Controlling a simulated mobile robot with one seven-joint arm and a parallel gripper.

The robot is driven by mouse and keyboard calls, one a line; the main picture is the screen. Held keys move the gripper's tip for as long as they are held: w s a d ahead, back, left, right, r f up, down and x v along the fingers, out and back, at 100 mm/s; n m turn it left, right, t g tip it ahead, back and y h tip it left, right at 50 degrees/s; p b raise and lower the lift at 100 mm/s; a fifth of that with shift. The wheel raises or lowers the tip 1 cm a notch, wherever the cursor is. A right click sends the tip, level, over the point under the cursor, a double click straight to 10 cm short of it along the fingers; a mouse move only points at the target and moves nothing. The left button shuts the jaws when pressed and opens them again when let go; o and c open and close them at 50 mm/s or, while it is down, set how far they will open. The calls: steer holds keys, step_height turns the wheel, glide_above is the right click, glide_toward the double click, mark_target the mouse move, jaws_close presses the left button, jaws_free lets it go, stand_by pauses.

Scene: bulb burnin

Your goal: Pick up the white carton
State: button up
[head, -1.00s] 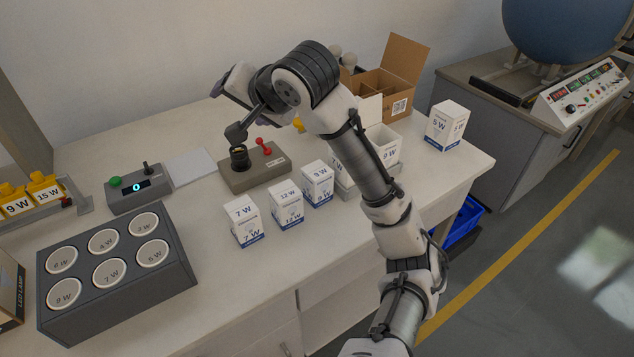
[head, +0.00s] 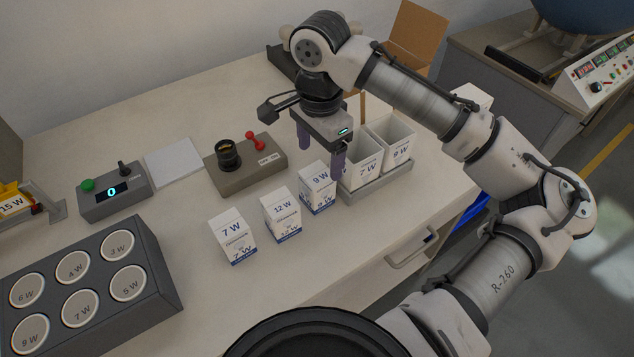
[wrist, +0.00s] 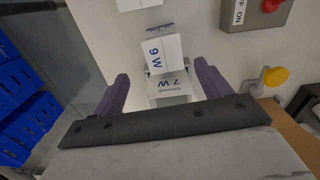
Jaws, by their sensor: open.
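Several white cartons with blue print stand on the bench: one marked 7 W (head: 233,238), one marked 12 W (head: 282,215) and one marked 9 W (head: 317,188). My gripper (head: 321,156) is open and points down, just behind and above the 9 W carton, beside the 7 W bin (head: 362,165). In the wrist view, the 9 W carton (wrist: 162,52) shows beyond the fingers, with the bin marked 7 W (wrist: 170,86) between them. Nothing is held.
A second bin marked 9 W (head: 393,140) shares the grey tray (head: 385,183). A grey socket box (head: 247,166) with a red lever stands left of my gripper. A dark rack (head: 150,290) with round labelled wells is at front left. The cardboard box (head: 420,40) stands behind my arm.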

mark_target(317, 173)
steer(key=f, duration=0.6)
steer(key=f+p, duration=0.1)
steer(key=f, duration=0.2)
steer(key=shift+w+a, duration=0.2)
steer(key=shift+a, duration=0.05)
steer(key=shift+c, duration=0.2)
steer(key=c, duration=1)
steer(key=shift+r, duration=0.1)
steer(key=shift+c, duration=0.2)
